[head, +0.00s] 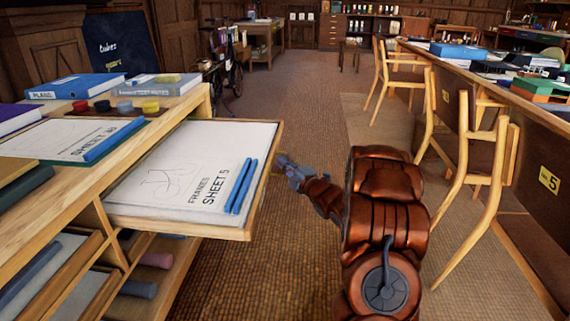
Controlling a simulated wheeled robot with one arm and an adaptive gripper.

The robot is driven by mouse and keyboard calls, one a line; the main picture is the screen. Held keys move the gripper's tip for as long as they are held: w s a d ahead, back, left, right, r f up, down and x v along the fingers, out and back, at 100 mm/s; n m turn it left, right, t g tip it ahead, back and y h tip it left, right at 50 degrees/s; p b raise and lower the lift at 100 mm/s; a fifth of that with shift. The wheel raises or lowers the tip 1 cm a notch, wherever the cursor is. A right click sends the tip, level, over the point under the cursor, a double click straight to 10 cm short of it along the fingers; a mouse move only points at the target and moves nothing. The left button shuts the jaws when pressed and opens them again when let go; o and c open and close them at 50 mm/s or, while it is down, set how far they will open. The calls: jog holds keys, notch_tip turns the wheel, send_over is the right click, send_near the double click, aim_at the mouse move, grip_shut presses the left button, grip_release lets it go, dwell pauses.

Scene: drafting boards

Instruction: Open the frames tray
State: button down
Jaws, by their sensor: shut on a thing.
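The frames tray (150,214) is a shallow wooden tray pulled out of the left cabinet, sticking into the aisle. On it lies a drawing sheet marked "FRAMES SHEET 5" (165,160), with two blue rods (240,186) near its right end. My gripper (284,164) is at the tray's outer right edge, at the end of my copper-coloured arm. It is shut on that edge of the tray; the fingertips are small and partly hidden there.
The wooden cabinet top (75,176) holds books, another sheet and small coloured pots. Open shelves with rolls (150,260) lie below the tray. Wooden chairs (470,170) and a long desk (530,115) line the right. The aisle floor (285,90) beyond is clear.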

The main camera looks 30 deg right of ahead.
jog(key=c, duration=1.2)
grip_release()
jog(key=s+d+f, duration=0.1)
jog(key=s, duration=1.1)
jog(key=shift+f, duration=0.3)
jog(key=shift+w, duration=0.1)
